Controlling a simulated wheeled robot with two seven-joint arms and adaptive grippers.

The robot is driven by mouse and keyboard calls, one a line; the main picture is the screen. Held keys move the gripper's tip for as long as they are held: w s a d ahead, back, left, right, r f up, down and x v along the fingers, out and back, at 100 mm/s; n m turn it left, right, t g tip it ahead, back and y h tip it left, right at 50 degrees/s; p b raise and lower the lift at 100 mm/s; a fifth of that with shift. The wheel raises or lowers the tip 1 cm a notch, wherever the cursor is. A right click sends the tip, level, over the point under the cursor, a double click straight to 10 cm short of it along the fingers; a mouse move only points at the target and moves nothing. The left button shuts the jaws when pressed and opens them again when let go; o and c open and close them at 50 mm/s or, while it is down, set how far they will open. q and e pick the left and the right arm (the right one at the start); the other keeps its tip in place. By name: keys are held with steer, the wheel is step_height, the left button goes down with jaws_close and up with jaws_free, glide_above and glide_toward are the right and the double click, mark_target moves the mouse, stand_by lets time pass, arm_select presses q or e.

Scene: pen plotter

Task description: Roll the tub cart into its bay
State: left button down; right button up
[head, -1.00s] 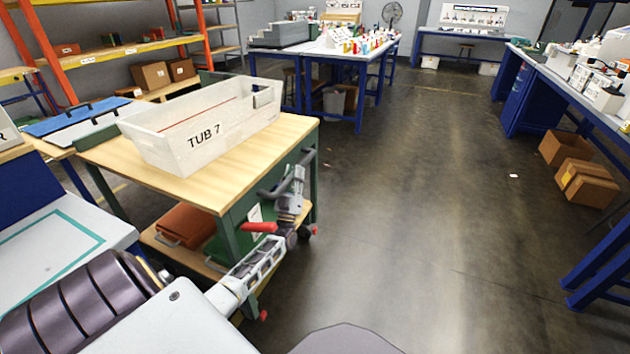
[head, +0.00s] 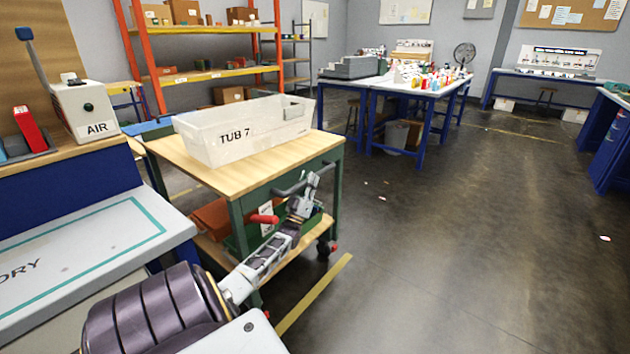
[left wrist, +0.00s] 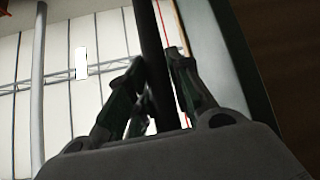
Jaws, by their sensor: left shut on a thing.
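The tub cart (head: 235,182) has a wooden top, a green frame, a lower shelf and casters. A white tub marked TUB 7 (head: 247,143) stands on its top. My left gripper (head: 308,184) is at the cart's dark push handle (head: 287,190), on the side facing right. In the left wrist view, the fingers (left wrist: 153,100) are closed around the dark bar (left wrist: 150,45). My right gripper is not in view. No bay label shows; a yellow floor line (head: 312,297) runs beside the cart.
A bench with an AIR box (head: 88,110) and a white top (head: 95,245) stands at the left, close to the cart. Orange shelving (head: 205,75) and a blue table (head: 395,90) are behind. The floor at the right (head: 450,250) is open.

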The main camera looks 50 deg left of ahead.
arm_select(q)
steer(key=shift+s+a, duration=0.1)
steer(key=shift+a, duration=0.15)
steer(key=c, duration=1.3)
jaws_free()
steer(key=shift+a, duration=0.15)
steer(key=shift+f, duration=0.1)
steer(key=shift+d, duration=0.2)
steer(key=shift+s+d+f, duration=0.15)
steer(key=shift+s+f, duration=0.2)
steer(key=shift+f, duration=0.05)
steer(key=v, duration=1)
steer(key=shift+s+f, duration=0.25)
steer(key=shift+s, duration=0.05)
